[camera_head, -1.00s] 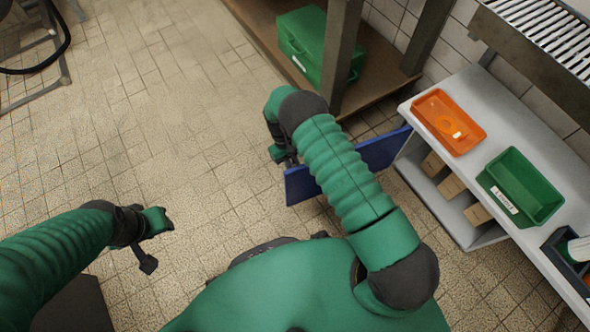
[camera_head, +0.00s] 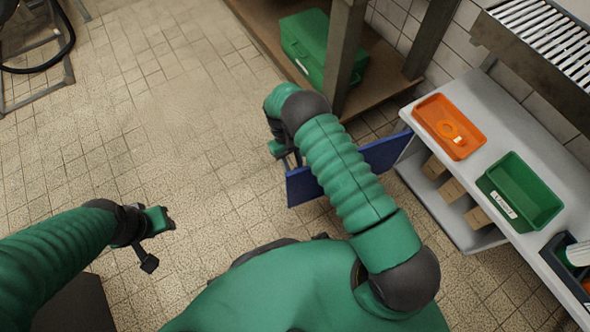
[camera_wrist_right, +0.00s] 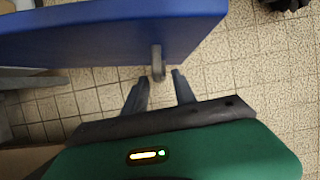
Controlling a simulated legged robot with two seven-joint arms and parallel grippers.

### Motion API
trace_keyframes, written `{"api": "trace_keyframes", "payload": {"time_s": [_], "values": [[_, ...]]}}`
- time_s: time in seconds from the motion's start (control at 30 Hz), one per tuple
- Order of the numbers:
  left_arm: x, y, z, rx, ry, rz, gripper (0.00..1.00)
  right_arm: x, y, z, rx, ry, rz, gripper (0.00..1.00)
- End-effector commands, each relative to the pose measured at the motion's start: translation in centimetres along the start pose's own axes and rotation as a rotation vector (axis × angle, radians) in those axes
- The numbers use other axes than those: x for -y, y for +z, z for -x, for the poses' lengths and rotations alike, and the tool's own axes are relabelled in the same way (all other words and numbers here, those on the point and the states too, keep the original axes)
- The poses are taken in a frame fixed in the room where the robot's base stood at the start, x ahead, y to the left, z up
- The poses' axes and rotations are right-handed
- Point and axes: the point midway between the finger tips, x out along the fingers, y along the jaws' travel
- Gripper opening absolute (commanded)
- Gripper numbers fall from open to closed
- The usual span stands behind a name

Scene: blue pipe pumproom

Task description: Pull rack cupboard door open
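The blue cupboard door (camera_head: 384,153) stands swung out from the white rack cupboard (camera_head: 428,208), whose shelf front is exposed. My right arm crosses over the door and hides its middle. My right gripper (camera_head: 291,161) is at the door's outer end. In the right wrist view, the blue door (camera_wrist_right: 110,40) has a grey handle (camera_wrist_right: 157,62) near its free edge. The right gripper's two fingers (camera_wrist_right: 160,82) are apart, with the handle between or just beyond their tips; contact cannot be told. My left gripper (camera_head: 155,222) is over bare floor, away from the door.
An orange tray (camera_head: 438,116) and a green bin (camera_head: 530,185) sit on the cupboard top, with small boxes (camera_head: 452,190) inside. A green case (camera_head: 309,40) lies on a wooden shelf with posts behind the door. The tiled floor (camera_head: 190,130) to the left is clear.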

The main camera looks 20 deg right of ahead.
Motion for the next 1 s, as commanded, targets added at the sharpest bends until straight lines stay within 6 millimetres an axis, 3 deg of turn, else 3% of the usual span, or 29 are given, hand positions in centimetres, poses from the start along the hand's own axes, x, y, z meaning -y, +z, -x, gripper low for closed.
{"api": "trace_keyframes", "payload": {"time_s": [0.03, 0.2, 0.43, 0.6, 1.0], "values": [[0.0, -0.3, 1.2, 0.000, 0.000, 0.000, 0.36, 0.0, 0.1, 2.1, -0.006, 0.000, 0.000, 0.32], [0.0, -0.7, 3.1, 0.000, 0.000, 0.000, 0.36, 0.0, 0.1, 7.2, -0.005, -0.001, -0.001, 0.32], [0.0, -1.1, 4.6, 0.000, 0.000, 0.000, 0.36, 0.0, -0.1, 12.5, -0.004, -0.001, 0.000, 0.32], [0.0, -1.1, 4.9, 0.000, 0.000, 0.000, 0.36, 0.1, -0.1, 13.8, 0.000, -0.002, 0.000, 0.32], [0.0, -1.1, 4.8, 0.000, 0.000, 0.000, 0.36, 0.1, -0.1, 13.9, -0.001, -0.001, 0.000, 0.32]]}}
